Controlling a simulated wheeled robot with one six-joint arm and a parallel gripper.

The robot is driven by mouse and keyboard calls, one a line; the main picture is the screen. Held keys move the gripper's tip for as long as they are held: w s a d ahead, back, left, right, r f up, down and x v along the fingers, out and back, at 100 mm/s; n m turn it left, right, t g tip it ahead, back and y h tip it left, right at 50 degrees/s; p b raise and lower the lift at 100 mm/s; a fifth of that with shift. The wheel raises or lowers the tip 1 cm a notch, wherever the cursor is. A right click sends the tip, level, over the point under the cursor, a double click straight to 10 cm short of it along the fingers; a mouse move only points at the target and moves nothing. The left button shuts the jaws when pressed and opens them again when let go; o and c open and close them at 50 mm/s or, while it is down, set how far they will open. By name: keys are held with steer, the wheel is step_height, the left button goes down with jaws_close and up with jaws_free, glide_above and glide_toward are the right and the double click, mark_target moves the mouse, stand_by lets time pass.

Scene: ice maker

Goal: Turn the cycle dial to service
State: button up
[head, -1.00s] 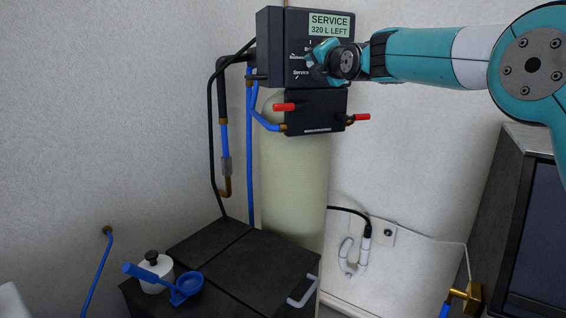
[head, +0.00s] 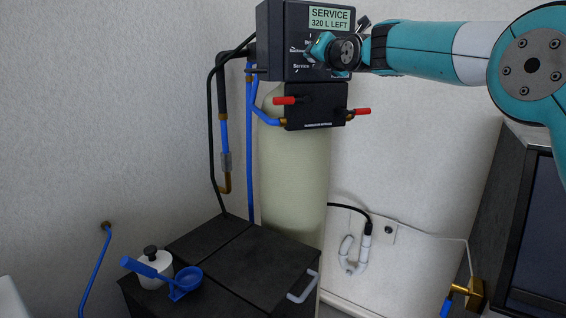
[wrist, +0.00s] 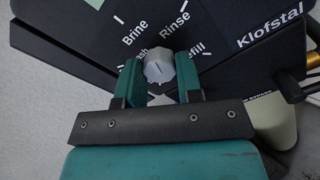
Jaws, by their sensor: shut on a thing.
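The black control head (head: 272,45) is mounted at the top of the pale tank, and its green display (head: 329,18) reads "SERVICE 320 L LEFT". The grey cycle dial (wrist: 158,67) sits on its face among the labels Brine, Rinse, Refill and a partly covered one ending in "ash". My gripper (wrist: 160,76) is shut on the dial, one teal finger on each side. Which label the dial points to is unclear. In the head view my gripper (head: 325,48) hides the dial, and the Service label (head: 301,67) shows at its lower left.
A black valve block (head: 315,108) with red handles (head: 284,101) is just below the control head. Black and blue hoses run down the left.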

steer(key=shift+n, duration=0.3)
steer(key=shift+n+b, duration=0.4)
steer(key=shift+n, duration=0.9)
steer(key=o, duration=0.6)
steer(key=b+v, duration=0.6)
steer(key=b, duration=0.1)
